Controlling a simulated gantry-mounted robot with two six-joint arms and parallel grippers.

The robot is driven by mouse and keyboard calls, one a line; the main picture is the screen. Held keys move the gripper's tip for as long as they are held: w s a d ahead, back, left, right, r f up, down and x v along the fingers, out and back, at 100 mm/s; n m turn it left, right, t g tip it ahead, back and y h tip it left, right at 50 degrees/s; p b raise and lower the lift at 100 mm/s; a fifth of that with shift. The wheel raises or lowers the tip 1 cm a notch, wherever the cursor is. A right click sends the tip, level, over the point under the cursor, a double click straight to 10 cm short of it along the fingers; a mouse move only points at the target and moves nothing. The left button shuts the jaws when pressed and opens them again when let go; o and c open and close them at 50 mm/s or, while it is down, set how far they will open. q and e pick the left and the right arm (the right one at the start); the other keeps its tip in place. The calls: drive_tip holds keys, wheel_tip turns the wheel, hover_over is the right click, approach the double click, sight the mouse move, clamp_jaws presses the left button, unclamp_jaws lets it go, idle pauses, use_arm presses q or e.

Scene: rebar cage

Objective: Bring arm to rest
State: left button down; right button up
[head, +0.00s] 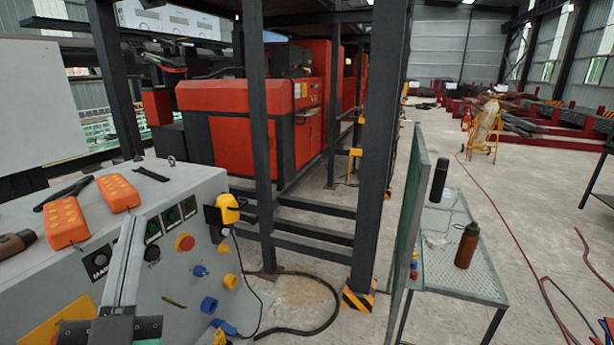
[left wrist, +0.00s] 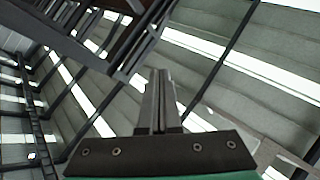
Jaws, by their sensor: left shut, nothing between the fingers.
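My left gripper (head: 131,228) rises from the bottom left of the head view, its fingers pointing up in front of the grey control console (head: 185,262). The left wrist view shows its two fingers (left wrist: 158,78) pressed together with nothing between them. That view looks up at the roof beams and panels. My right gripper is in neither view.
Orange remote controls (head: 67,222) lie on the console top. A yellow device (head: 228,208) hangs at its right edge. Dark steel posts (head: 385,150) stand beyond, before a red machine (head: 230,120). A mesh table (head: 465,275) at right holds a brown bottle (head: 467,245).

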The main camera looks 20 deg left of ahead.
use_arm(q)
drive_tip(key=s+d+r+m+t+h, duration=0.25)
drive_tip(key=d+r+t+h, duration=0.35)
drive_tip(key=d+r+h, duration=0.55)
wheel_tip(320, 180, up, 38)
drive_tip(key=a+h+p, duration=0.1)
drive_tip(key=h+p, duration=0.1)
drive_tip(key=p, duration=3.5)
drive_tip(key=shift+s+f+n+h, duration=0.15)
drive_tip(key=shift+f+n+h, duration=0.1)
drive_tip(key=shift+n+h, duration=0.15)
drive_tip(key=shift+a+f, duration=0.1)
drive_tip(key=shift+y, duration=0.35)
